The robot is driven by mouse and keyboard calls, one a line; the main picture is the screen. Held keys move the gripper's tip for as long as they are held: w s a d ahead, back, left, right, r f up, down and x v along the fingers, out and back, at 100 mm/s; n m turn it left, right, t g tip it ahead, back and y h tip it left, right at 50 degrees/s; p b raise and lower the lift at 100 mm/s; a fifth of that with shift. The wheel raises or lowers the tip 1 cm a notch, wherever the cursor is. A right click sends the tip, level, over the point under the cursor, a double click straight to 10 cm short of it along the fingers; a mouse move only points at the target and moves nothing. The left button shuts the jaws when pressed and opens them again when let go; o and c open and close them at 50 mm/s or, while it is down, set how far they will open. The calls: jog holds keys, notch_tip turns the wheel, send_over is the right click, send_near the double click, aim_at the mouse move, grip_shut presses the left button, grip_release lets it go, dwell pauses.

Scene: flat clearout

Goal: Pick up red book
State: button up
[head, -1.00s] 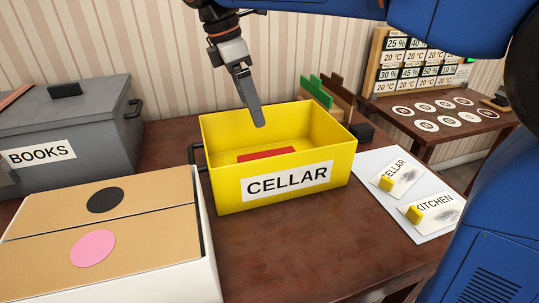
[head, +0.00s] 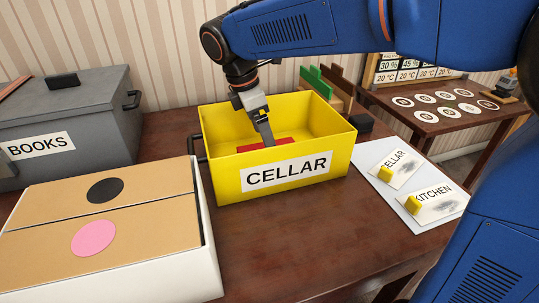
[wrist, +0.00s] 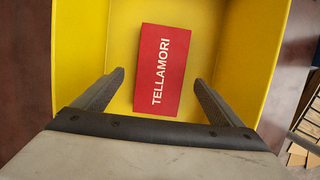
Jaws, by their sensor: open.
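The red book (wrist: 161,70) lies inside the yellow crate labelled CELLAR (head: 230,178). In the wrist view its cover reads TELLAMORI, and it lies slightly tilted near the middle of the crate floor. In the head view only part of the book (head: 285,143) shows above the crate's front wall. My gripper (wrist: 158,82) is open, with one finger to each side of the book's near part in the wrist view. In the head view my gripper (head: 268,140) reaches down into the crate over the book. Contact with the book cannot be told.
A grey lidded box labelled BOOKS (head: 85,128) stands at the left. A white box with cardboard flaps (head: 130,215) is in front of it. At the right lies a white sheet with CELLAR and KITCHEN cards (head: 400,205). Green and brown upright pieces (head: 318,82) stand behind the crate.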

jog(key=shift+x, duration=2.25)
jog(key=c, duration=1.4)
